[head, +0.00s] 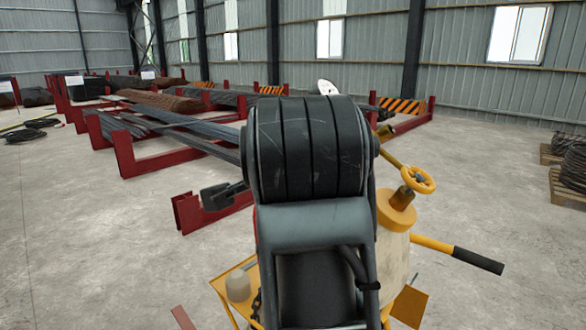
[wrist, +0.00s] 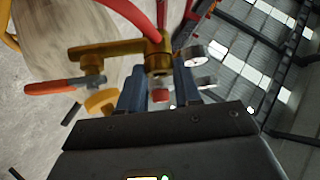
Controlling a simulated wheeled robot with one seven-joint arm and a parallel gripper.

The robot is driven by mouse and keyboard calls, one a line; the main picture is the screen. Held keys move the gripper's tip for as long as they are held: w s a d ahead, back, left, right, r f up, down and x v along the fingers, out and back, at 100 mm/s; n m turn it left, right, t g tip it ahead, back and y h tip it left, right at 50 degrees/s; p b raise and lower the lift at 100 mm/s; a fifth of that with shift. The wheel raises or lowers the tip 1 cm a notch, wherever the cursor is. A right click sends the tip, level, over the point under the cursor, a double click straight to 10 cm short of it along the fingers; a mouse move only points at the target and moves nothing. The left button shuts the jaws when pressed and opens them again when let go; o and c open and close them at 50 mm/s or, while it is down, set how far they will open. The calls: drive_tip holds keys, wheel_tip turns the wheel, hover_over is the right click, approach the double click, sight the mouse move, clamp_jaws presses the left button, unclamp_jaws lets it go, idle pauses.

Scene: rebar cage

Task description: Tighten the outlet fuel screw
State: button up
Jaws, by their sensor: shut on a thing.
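In the wrist view a brass fitting (wrist: 120,50) with a red hose (wrist: 150,14) runs across the upper middle. A lever with an orange grip (wrist: 50,87) is on its left. Small round gauges (wrist: 192,54) sit to the right of the fitting. In the head view my arm hides the gripper and the fitting.
A pale tank (head: 397,258) with a yellow handwheel (head: 415,180) stands right of my arm on a yellow cart. The cart's handle has a black grip (head: 478,261). Red racks with rebar (head: 165,102) stand behind on the left.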

drive_tip(key=o, duration=1)
drive_tip(key=shift+o, duration=0.2)
drive_tip(key=a+b+v, duration=0.1)
drive_tip(key=v, duration=0.6)
drive_tip(key=shift+s+d+r, duration=0.2)
drive_tip(key=shift+s+d, duration=0.15)
drive_tip(key=shift+d, duration=0.2)
drive_tip(key=shift+s, duration=0.1)
